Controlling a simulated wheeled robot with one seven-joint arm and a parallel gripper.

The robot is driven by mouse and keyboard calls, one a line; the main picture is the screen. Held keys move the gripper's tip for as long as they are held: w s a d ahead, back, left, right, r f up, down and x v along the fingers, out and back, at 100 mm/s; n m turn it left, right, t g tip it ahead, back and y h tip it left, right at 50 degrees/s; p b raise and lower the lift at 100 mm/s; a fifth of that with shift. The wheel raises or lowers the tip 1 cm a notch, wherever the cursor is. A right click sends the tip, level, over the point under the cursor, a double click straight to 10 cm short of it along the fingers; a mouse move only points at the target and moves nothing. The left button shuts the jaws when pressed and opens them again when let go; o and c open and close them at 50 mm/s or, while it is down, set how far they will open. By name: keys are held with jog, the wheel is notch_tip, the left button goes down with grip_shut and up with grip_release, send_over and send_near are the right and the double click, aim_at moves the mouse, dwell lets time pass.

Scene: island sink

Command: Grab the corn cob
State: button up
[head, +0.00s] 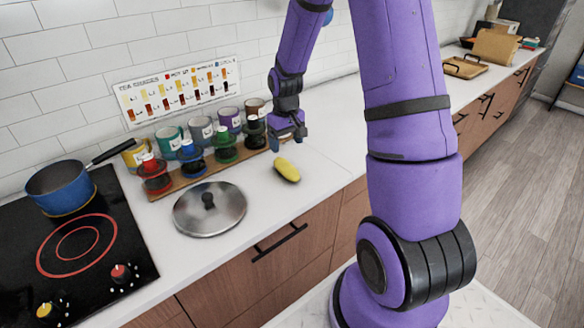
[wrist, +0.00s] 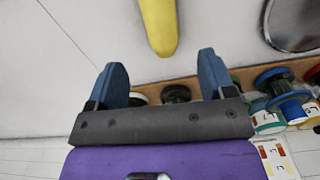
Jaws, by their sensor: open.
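The yellow corn cob (head: 287,169) lies on the white counter, just right of the pot lid. In the wrist view the corn cob (wrist: 159,25) shows at the top middle, beyond my fingertips, and its far end is cut off by the frame. My gripper (head: 289,143) is above the counter, a little behind the corn cob in the head view. In the wrist view my gripper (wrist: 162,68) has its two blue fingers wide apart with nothing between them. The cob lines up roughly with the gap between the fingers and is not touched.
A metal pot lid (head: 209,207) lies left of the cob. A wooden rack (head: 180,185) with mugs and coloured holders stands behind it, close to my gripper. A blue pot (head: 60,186) stands on the black stove (head: 110,235). The counter (head: 325,172) right of the cob is clear.

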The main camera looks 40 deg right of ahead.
aim_at(286, 164)
jog(key=shift+f, duration=5.2)
jog(key=c, duration=1.1)
jog(key=shift+r, duration=0.2)
